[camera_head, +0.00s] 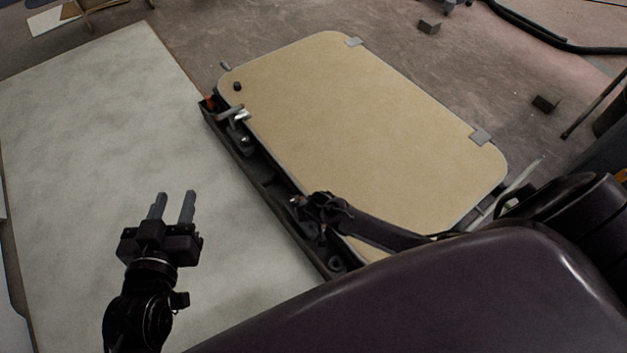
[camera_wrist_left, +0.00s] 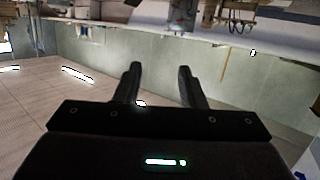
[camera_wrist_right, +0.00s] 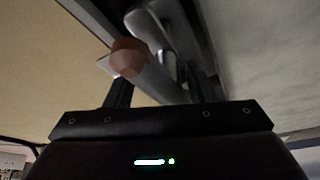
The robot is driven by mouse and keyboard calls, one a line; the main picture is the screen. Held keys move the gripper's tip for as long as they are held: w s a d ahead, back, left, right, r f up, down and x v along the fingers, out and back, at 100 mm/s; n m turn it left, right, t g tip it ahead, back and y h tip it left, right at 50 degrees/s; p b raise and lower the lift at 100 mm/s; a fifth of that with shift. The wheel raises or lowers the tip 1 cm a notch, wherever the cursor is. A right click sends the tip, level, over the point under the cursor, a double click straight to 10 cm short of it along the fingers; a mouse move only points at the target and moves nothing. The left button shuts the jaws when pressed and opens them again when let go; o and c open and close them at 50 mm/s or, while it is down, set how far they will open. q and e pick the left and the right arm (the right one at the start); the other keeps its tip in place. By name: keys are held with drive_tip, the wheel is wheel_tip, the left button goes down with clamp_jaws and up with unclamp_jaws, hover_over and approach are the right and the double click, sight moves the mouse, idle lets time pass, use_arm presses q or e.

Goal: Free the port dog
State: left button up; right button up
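The tan hatch lid (camera_head: 365,125) has a dark channel (camera_head: 270,185) along its left edge. A metal latch dog with a silver lever (camera_head: 236,114) sits at the channel's far end, with an orange-red piece (camera_head: 210,101) beside it. My right gripper (camera_head: 308,205) is over the nearer part of the channel. The right wrist view shows a metal lever (camera_wrist_right: 152,32) and an orange-brown knob (camera_wrist_right: 128,58) close ahead of its fingers, which are apart; contact is unclear. Which dog is port cannot be told. My left gripper (camera_head: 172,205) is open and empty over the pale panel.
The pale grey panel (camera_head: 90,130) left of the channel is clear. Small dark blocks (camera_head: 545,103) and a black hose (camera_head: 540,38) lie on the floor beyond. My dark body hides the near right.

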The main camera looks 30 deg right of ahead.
drive_tip(key=shift+s+a, duration=0.1)
drive_tip(key=shift+a, duration=0.1)
drive_tip(key=p+v, duration=0.1)
drive_tip(key=v, duration=0.1)
drive_tip(key=shift+s+r+p, duration=0.2)
drive_tip(key=shift+r+p, duration=0.15)
drive_tip(key=shift+p, duration=0.05)
drive_tip(key=shift+p+v, duration=0.65)
drive_tip(key=shift+v, duration=0.55)
drive_tip(key=shift+p+v, duration=0.55)
drive_tip(key=shift+v, duration=0.45)
use_arm(q)
drive_tip(key=s+a+f+g+y, duration=0.4)
drive_tip(key=s+a+f+g, duration=0.1)
drive_tip(key=s+f+g, duration=0.4)
wheel_tip(320, 180, down, 5)
drive_tip(key=shift+s+r+g, duration=0.1)
drive_tip(key=shift+s+g, duration=0.2)
drive_tip(key=shift+s, duration=0.95)
use_arm(e)
drive_tip(key=shift+r, duration=0.25)
